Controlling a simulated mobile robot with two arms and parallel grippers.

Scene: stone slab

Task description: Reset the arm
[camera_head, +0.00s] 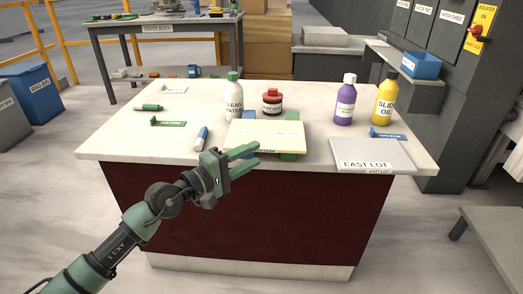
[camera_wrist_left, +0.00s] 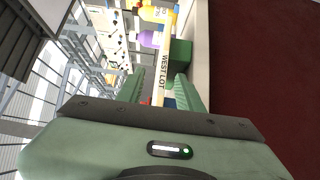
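The left arm reaches in from the lower left. My right gripper is not in view.
On the counter stand a white bottle (camera_head: 233,102), a dark red-capped jar (camera_head: 272,105), a purple bottle (camera_head: 345,105) and a yellow bottle (camera_head: 384,104). A grey EAST LOT plate (camera_head: 365,153) lies at right. A blue-white tube (camera_head: 201,137) lies near the gripper.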

